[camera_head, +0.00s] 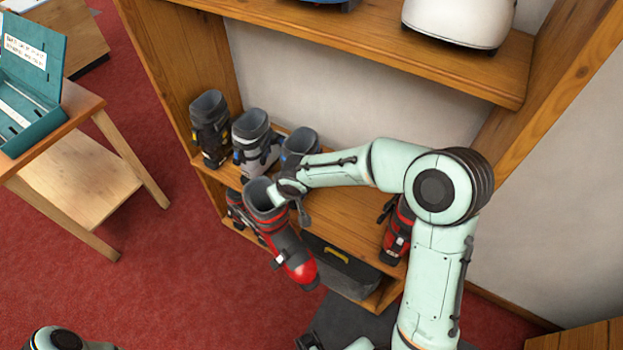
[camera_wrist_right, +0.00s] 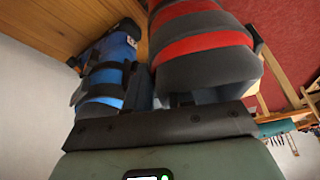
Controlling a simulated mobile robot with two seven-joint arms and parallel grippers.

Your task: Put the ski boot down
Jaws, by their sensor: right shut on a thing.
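The red and grey ski boot (camera_head: 288,250) hangs in the air in front of the wooden shelf, toe tilted down and to the right. My right gripper (camera_head: 290,190) is shut on the boot's upper cuff; its fingertips are mostly hidden. In the right wrist view the boot's red-banded cuff (camera_wrist_right: 203,48) fills the middle, close against the gripper.
On the middle shelf board (camera_head: 345,205) stand a black boot (camera_head: 209,130), a grey boot (camera_head: 255,142) and a blue boot (camera_head: 300,145). Bare board lies right of them, partly behind my arm.

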